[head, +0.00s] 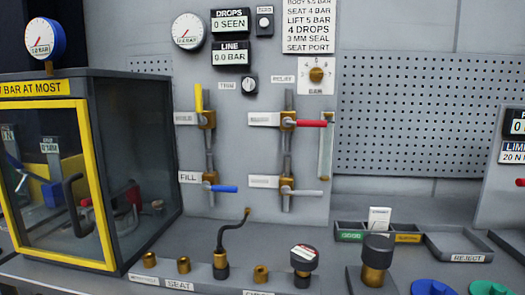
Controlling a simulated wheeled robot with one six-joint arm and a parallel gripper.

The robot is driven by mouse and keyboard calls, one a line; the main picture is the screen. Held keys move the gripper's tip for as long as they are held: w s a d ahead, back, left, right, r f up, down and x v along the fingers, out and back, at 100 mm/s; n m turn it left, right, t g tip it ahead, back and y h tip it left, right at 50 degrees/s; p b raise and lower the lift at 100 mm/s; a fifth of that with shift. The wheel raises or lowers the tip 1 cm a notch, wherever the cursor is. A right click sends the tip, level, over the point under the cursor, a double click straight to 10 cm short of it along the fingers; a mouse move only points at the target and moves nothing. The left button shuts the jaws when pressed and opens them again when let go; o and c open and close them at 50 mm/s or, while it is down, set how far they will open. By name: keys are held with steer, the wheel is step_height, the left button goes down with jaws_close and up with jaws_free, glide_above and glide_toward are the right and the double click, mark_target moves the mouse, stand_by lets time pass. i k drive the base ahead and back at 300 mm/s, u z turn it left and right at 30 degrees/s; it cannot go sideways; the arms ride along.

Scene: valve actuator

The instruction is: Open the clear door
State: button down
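The clear door (102,180) has a yellow frame and a see-through pane, and covers the front of a dark grey cabinet (140,150) at the left. Its frame looks flush with the cabinet front, so it appears shut. A black curved handle (70,200) stands on the right part of the door. Through the pane I see a gauge block, a blue lever, a yellow part and a red-handled part. The door's left edge is cut off by the picture. My gripper is not in view.
A round blue-rimmed gauge (45,38) stands on the cabinet. Valves with coloured levers are on the back panel (250,140). Sorting trays (460,245) lie at the right.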

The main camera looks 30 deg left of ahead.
mark_target(109, 265)
steer(key=u, duration=2.75)
